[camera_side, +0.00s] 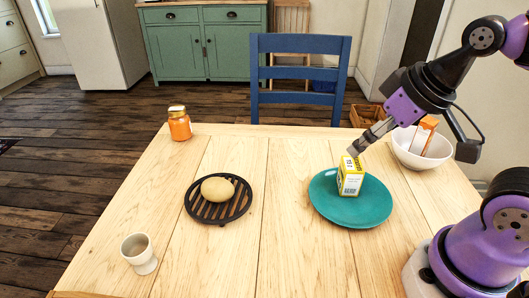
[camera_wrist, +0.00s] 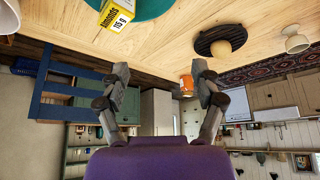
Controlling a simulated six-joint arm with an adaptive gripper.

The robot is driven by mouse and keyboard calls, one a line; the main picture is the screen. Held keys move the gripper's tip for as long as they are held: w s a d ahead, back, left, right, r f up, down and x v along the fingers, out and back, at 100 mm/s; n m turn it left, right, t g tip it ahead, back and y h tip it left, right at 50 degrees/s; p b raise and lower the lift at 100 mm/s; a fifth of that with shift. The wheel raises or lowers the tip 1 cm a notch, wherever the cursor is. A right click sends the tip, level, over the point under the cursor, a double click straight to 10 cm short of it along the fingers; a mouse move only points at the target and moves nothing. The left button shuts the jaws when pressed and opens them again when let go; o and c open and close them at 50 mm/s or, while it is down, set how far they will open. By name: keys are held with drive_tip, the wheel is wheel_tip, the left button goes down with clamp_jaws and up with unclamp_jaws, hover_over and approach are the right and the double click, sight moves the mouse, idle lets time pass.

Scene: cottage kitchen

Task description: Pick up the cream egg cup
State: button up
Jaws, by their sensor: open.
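The cream egg cup (camera_side: 139,254) stands upright near the front left corner of the table in the side view. It also shows at the top right of the wrist view (camera_wrist: 297,40), far from my fingers. My gripper (camera_side: 354,149) is above the teal plate in the side view, well to the right of the cup and higher than the table. In the wrist view my gripper (camera_wrist: 160,75) has its two fingers spread apart with nothing between them.
A yellow almonds box (camera_side: 350,178) stands on the teal plate (camera_side: 326,207). A potato-like item (camera_side: 217,189) lies on a black trivet (camera_side: 243,200). An orange jar (camera_side: 179,126) stands at the back left. The table's front middle (camera_side: 250,260) is clear.

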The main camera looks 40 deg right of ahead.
drive_tip(key=shift+o, duration=0.3)
drive_tip(key=n+y, duration=0.1)
drive_tip(key=n, duration=0.1)
hover_over(137, 250)
drive_tip(key=s, duration=0.3)
wheel_tip(137, 250, down, 11)
drive_tip(key=shift+a+f, duration=0.15)
drive_tip(key=x, duration=0.5)
drive_tip(key=shift+w+d+f, duration=0.15)
drive_tip(key=shift+d+f, duration=0.2)
drive_tip(key=shift+f, duration=0.05)
drive_tip(key=c, duration=1.3)
